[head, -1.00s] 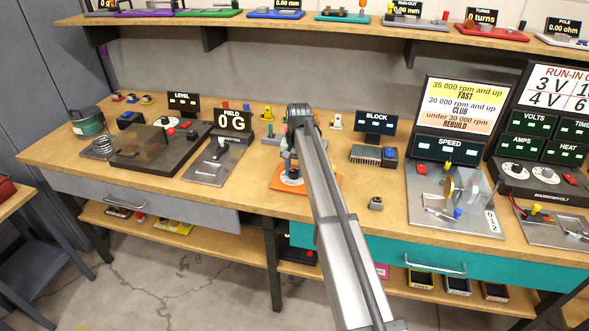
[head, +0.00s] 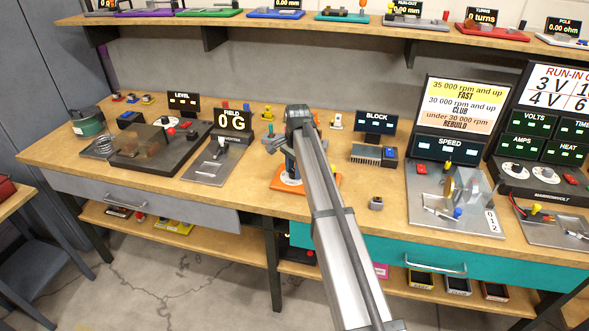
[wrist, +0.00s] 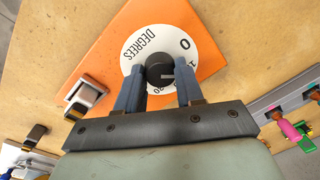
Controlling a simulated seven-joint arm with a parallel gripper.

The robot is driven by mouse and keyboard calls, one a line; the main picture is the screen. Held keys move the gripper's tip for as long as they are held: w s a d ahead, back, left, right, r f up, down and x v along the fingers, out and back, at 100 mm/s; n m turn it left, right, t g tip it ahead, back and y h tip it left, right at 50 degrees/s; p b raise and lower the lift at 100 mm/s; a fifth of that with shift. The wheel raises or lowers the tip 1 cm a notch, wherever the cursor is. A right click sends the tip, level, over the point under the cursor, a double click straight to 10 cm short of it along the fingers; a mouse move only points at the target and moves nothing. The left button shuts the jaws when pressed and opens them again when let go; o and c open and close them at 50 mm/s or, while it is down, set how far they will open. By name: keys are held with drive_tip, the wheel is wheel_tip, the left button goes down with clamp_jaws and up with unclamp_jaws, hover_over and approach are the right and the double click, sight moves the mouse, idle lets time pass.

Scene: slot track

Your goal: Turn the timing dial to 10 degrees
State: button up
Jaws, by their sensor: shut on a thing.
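The timing dial (wrist: 145,45) is a white disc marked DEGREES on an orange plate (wrist: 206,50). Its round black knob (wrist: 155,68) sits in the middle, with a short pale line at its right side in the wrist view. The 0 is above and right of the knob; further numbers curve down the right side, some partly hidden by a finger. My gripper (wrist: 160,80) is shut on the knob, one blue finger on each side. In the head view the orange plate (head: 280,182) shows beneath my arm, which hides most of the dial.
A field meter (head: 233,120) reading 0 G stands left, and a block display (head: 375,123) right. A small metal piece (head: 376,203) lies right of the plate. Clips and coloured parts (wrist: 290,130) lie near the gripper.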

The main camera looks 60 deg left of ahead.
idle(0.3)
drive_tip(key=o, duration=1)
drive_tip(key=shift+o, duration=0.2)
drive_tip(key=shift+r, duration=0.15)
wheel_tip(320, 180, up, 14)
drive_tip(key=shift+d+f, duration=0.25)
drive_tip(key=shift+d, duration=0.15)
drive_tip(key=shift+w, duration=0.1)
